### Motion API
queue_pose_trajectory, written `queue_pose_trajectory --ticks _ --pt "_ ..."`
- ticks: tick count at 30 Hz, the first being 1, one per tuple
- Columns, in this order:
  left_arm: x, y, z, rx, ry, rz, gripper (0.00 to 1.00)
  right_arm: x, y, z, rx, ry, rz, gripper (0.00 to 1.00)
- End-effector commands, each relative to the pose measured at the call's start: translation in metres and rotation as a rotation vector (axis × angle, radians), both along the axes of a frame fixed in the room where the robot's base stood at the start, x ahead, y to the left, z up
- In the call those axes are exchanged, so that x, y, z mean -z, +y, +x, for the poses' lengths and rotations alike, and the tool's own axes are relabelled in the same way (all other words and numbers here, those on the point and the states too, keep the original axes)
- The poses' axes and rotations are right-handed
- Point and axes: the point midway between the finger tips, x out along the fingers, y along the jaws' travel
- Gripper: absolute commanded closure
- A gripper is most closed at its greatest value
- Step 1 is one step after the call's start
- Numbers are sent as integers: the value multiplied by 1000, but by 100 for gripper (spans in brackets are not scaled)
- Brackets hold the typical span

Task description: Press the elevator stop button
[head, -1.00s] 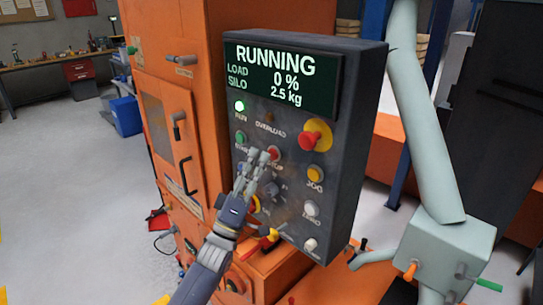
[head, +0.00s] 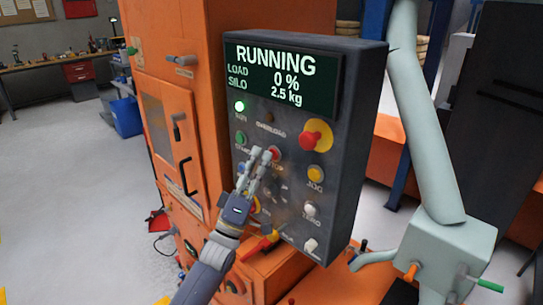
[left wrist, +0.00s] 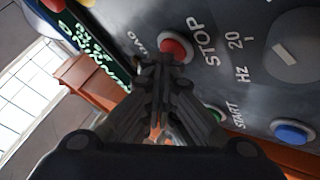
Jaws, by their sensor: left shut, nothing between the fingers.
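The red stop button (head: 274,153) is on the front of the dark control panel (head: 345,150). In the left wrist view the red button (left wrist: 175,48) sits beside the word STOP. My left gripper (head: 265,152) is shut and empty, with its fingertips at the left edge of the button in the head view. In the left wrist view the fingertips (left wrist: 163,62) overlap the button's near edge; I cannot tell whether they touch it. The display (head: 280,75) reads RUNNING, load 0 %, silo 2.5 kg. My right gripper is not in view.
The green start button (head: 240,138) and lit green run lamp (head: 239,106) are left of the stop button. A red mushroom button on yellow (head: 316,136) and a yellow jog button (head: 315,173) are to its right. The orange machine (head: 185,25) stands behind.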

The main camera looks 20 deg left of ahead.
Motion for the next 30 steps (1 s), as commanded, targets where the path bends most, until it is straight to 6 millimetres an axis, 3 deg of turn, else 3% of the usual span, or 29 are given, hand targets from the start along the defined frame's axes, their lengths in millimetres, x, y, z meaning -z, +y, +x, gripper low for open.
queue_pose_trajectory --ticks 14,30 --pt "0 -1 2 0 1 1 100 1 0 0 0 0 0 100" --pt "0 5 -14 0 0 0 100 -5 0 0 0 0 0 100"
